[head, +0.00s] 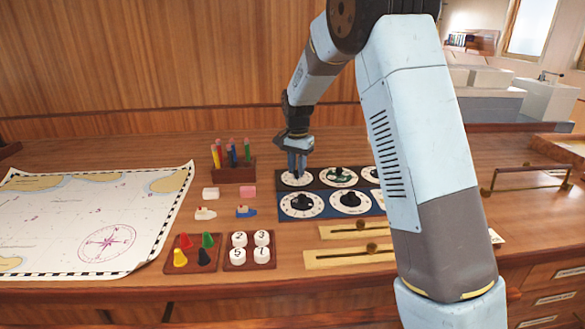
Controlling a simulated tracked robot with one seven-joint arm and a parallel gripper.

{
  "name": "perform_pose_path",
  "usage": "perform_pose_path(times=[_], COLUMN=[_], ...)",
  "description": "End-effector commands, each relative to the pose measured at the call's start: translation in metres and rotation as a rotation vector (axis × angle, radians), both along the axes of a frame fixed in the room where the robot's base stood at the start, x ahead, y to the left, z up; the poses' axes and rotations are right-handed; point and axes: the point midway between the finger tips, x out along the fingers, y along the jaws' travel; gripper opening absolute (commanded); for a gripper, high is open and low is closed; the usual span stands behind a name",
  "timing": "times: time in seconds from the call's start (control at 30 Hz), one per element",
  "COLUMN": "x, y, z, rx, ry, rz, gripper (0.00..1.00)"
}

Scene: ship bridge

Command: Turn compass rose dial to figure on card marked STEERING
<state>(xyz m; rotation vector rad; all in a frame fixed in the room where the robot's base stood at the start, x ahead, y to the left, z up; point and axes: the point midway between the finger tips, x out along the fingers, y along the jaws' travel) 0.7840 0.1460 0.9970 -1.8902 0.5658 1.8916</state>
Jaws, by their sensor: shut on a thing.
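Several round white dials with black knobs sit on a dark panel (321,186) and a blue panel (325,213). My gripper (297,171) points down over the upper-left dial (291,183) and is shut on its knob, which the fingers mostly hide. The dial to its right (345,184) has a greenish pattern around its knob. A third dial in that row is partly behind my arm. I cannot tell which face bears the compass rose. A white card (496,237) shows partly at the right of my arm; no STEERING label is readable.
Left of the panels are a pen holder (233,174), small blocks, toy boats, a tray of coloured cones (192,264) and numbered white discs (249,260). Brass-knobbed sliders (350,256) lie in front. A chart (80,225) covers the left; a brass rail (530,178) stands right.

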Motion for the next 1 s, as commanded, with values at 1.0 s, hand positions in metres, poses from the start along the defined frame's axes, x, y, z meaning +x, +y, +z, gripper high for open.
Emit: perform_pose_path(times=[1.0], x=[0.0025], y=[-0.0002], z=[0.0029], rx=[0.001], ry=[-0.009], rz=[0.341], gripper=[0.0])
